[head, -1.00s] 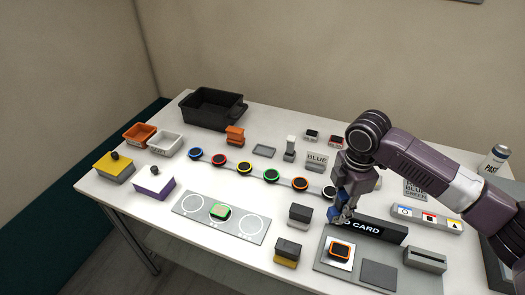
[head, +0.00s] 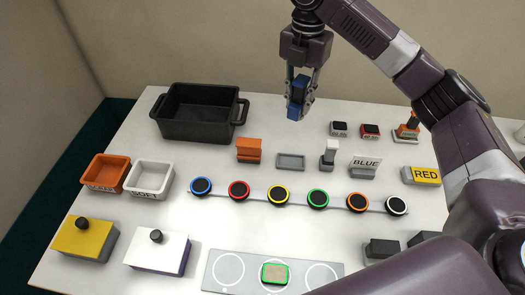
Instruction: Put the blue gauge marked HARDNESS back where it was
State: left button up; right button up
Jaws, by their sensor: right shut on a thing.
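My right gripper (head: 300,98) is shut on the blue gauge (head: 297,104), which it holds in the air above the back part of the table. The gauge is a blue block with a dark part between the fingers; no marking on it can be read. Below it on the table lies a small, empty grey tray (head: 290,161) with a raised rim. I cannot tell from this view whether that is the gauge's former place. My left gripper is not in view.
A black bin (head: 198,114) stands at the back left. An orange block (head: 249,150), a grey-white post (head: 329,155) and a BLUE sign (head: 365,164) flank the tray. Two small dark-topped blocks (head: 339,129) (head: 369,131) stand behind. A row of coloured round buttons (head: 279,195) runs in front.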

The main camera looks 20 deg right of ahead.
aim_at(299, 119)
jog(key=shift+w, duration=0.2)
jog(key=shift+f, duration=0.35)
jog(key=f, duration=0.3)
jog(key=s+f, duration=0.1)
jog(key=f, duration=0.1)
jog(key=shift+d+f, duration=0.15)
jog(key=shift+d, duration=0.1)
jog(key=f+p, duration=0.1)
jog(key=f, duration=0.3)
jog(key=f+p, duration=0.1)
jog(key=f, duration=0.4)
jog(key=shift+w+a+f, duration=0.1)
jog(key=shift+w, duration=0.1)
notch_tip(299, 119, down, 4)
jog(key=shift+r+p, duration=0.25)
jog(key=shift+p, duration=0.2)
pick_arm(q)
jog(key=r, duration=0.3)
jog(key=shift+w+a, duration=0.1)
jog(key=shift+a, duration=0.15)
pick_arm(e)
jog(key=shift+f, duration=0.35)
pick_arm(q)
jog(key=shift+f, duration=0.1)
pick_arm(e)
jog(key=shift+f, duration=0.1)
